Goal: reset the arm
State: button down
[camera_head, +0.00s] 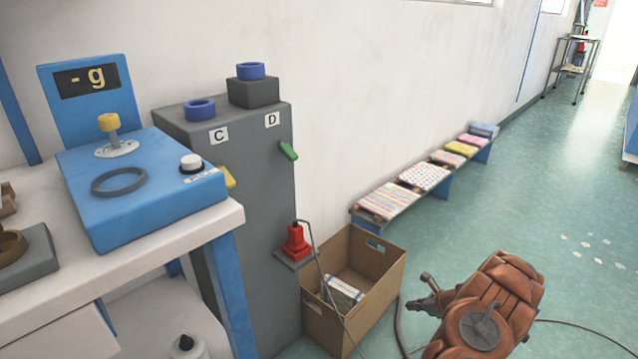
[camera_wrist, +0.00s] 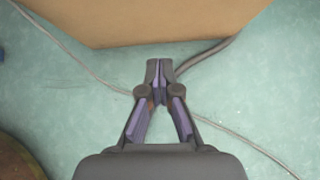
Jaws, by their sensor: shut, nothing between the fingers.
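My gripper (camera_head: 424,302) is at the end of my brown arm at the lower right of the head view, just right of an open cardboard box (camera_head: 384,291). In the wrist view my gripper (camera_wrist: 160,68) points at the box (camera_wrist: 150,22), its fingertips together with nothing between them. The tips appear just short of the box's edge in that view; I cannot tell the true gap. Green floor (camera_wrist: 55,110) shows below the fingers.
A dark cable (camera_head: 399,325) runs on the floor by the box and my gripper. A grey cabinet (camera_head: 255,190) and a white table (camera_head: 130,270) with a blue scale (camera_head: 140,205) stand left. A low bench (camera_head: 375,218) with folded cloths lines the wall. Open floor (camera_head: 500,200) lies behind my arm.

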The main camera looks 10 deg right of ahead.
jog(key=s+a+r+n+g+y+p, duration=0.1)
jog(key=a+r+n+p, duration=0.3)
jog(key=a+r, duration=0.6)
jog(key=a+r+n+g+y+p, duration=0.15)
jog(key=a+r+n+p, duration=0.35)
jog(key=r, duration=0.8)
jog(key=s+a+r+n+g+y+p, duration=0.1)
jog(key=a+r+n+y+p, duration=0.15)
jog(key=a+r, duration=0.8)
jog(key=s+a+r+n+g+h+p, duration=0.1)
jog(key=s+a+r+n+p, duration=0.2)
jog(key=r, duration=0.4)
jog(key=s+a+r+n+g+p, duration=0.1)
jog(key=s+a+r+n+p, duration=0.1)
jog(key=s+r, duration=0.3)
jog(key=s+a+r+n+g+h+p, duration=0.35)
jog(key=s+r+n+p, duration=0.4)
jog(key=s+r, duration=0.8)
jog(key=s+d+r+n+h+p, duration=0.2)
jog(key=s+d+r+p, duration=0.2)
jog(key=s, duration=0.6)
jog(key=s+d+r+n+h+p, duration=0.2)
jog(key=s+d+r+p, duration=0.3)
jog(key=s+r+p, duration=0.3)
jog(key=shift+s+r+n+h+p, duration=0.4)
jog(key=shift+s+r+h, duration=0.4)
jog(key=shift+s, duration=0.25)
jog(key=shift+f, duration=0.1)
